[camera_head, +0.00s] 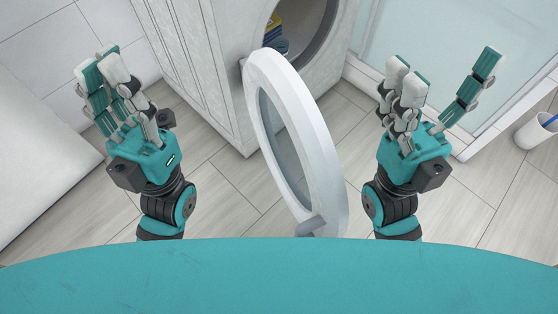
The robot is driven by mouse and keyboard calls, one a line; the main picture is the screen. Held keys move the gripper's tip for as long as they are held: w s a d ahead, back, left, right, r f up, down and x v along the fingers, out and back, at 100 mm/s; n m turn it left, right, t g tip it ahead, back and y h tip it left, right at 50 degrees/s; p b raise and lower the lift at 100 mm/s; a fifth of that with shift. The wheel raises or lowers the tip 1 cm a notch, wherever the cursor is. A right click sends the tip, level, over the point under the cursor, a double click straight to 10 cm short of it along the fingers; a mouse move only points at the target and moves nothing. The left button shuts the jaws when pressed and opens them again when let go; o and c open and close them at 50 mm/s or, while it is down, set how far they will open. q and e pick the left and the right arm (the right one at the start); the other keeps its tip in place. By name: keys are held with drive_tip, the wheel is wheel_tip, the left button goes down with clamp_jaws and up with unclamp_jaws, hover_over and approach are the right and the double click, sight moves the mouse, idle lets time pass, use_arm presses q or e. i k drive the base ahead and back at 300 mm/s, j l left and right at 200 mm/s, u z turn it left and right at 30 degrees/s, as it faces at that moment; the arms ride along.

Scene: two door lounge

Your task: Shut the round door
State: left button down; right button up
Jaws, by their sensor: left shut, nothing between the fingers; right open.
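The round door (318,152), a white ring with a glass middle, stands wide open in front of a white washing machine (205,65). The machine's round opening (305,30) shows at the top, with something blue and yellow inside. My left gripper (108,85) is left of the door, apart from it, with its fingers shut and empty. My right gripper (440,90) is right of the door, apart from it, with its fingers spread open and empty. The door's lower end passes close to my teal body at the bottom.
A glass panel with a white sill (490,135) runs along the right. A white cup (535,130) with a blue item stands at the right edge. A white surface (40,150) fills the left. Bare plank floor (225,190) lies on both sides of the door.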

sight(266, 71)
drive_tip(key=j+z, duration=0.3)
drive_tip(key=j, duration=0.15)
drive_tip(key=k+j+z, duration=0.15)
drive_tip(key=j+z, duration=0.2)
drive_tip(key=k+j+z, duration=0.3)
drive_tip(key=j, duration=0.15)
drive_tip(key=i, duration=0.1)
